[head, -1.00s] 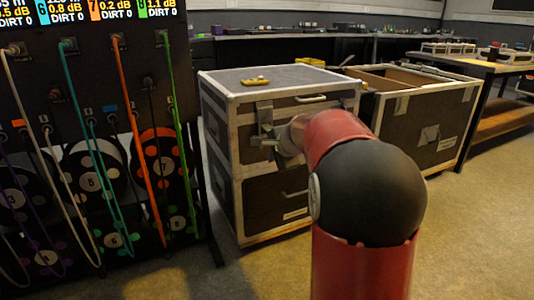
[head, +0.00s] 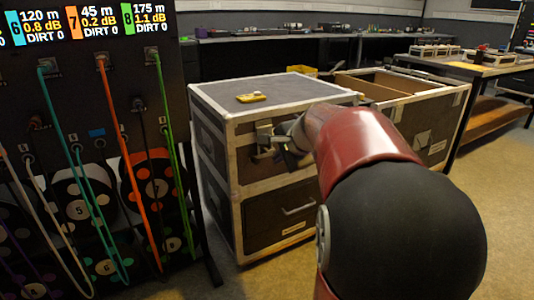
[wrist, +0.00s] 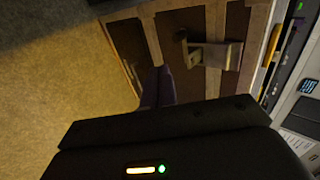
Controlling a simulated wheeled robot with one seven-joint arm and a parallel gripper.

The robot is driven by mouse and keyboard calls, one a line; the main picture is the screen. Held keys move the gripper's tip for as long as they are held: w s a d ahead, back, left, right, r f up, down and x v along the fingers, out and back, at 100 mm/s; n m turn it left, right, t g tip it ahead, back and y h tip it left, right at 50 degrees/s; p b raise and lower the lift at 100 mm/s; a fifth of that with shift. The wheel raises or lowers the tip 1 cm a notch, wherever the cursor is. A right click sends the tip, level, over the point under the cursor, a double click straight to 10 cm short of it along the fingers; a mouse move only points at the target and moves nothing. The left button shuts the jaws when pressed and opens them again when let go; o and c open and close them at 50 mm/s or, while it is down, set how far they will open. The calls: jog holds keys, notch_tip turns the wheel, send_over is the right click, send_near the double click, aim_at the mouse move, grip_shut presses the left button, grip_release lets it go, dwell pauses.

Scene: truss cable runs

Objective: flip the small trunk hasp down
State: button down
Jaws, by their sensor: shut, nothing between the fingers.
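The small trunk is a dark case with pale metal edging (head: 236,117). A metal hasp (head: 264,134) is on its front face near the top edge, partly hidden by my gripper and arm. In the wrist view the hasp (wrist: 212,54) is a pale plate with a bent arm, on the trunk's dark panel. My gripper's fingers (wrist: 156,84) are together and empty, to the lower left of the hasp in that picture, apart from it. In the head view my gripper (head: 279,152) is close in front of the trunk, mostly behind my arm. I cannot tell the hasp's exact angle.
A yellow object (head: 251,97) lies on the trunk's lid. A handle (head: 299,206) is on its lower front. An open case (head: 428,120) stands behind to the right. A rack with hanging coloured cables (head: 112,150) is at left. Bare floor lies in front.

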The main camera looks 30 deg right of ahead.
aim_at(257, 163)
jog(key=w+r+x, duration=0.1)
jog(key=x, duration=1)
jog(key=shift+w, duration=0.65)
jog(key=shift+r, duration=0.15)
jog(key=shift+w+f, duration=0.2)
jog(key=shift+w, duration=0.45)
